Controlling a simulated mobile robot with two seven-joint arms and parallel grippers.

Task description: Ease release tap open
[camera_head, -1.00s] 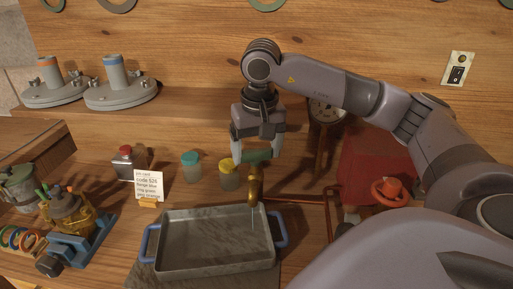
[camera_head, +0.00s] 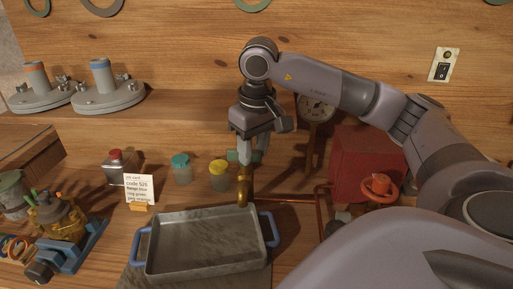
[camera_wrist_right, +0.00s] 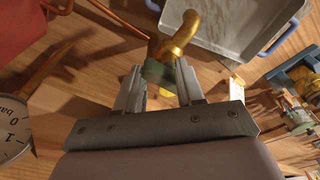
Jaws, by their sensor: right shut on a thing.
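The brass release tap (camera_head: 245,190) stands at the back edge of the grey tray, its spout curving down toward the tray. Its green handle (camera_head: 232,156) sits on top. My right gripper (camera_head: 250,158) points down from above and is shut on this handle. In the right wrist view the green handle (camera_wrist_right: 156,71) lies between the two fingers, with the brass spout (camera_wrist_right: 181,38) beyond it. The fingers hide part of the handle. The grey tray (camera_head: 205,274) with blue handles lies in front of the tap. My left gripper is not in view.
A yellow-lidded jar (camera_head: 219,178), a teal-lidded jar (camera_head: 182,170) and a code card (camera_head: 140,187) stand left of the tap. A gauge (camera_head: 315,108), copper pipe (camera_head: 290,197) and red box with a valve wheel (camera_head: 378,187) are to the right.

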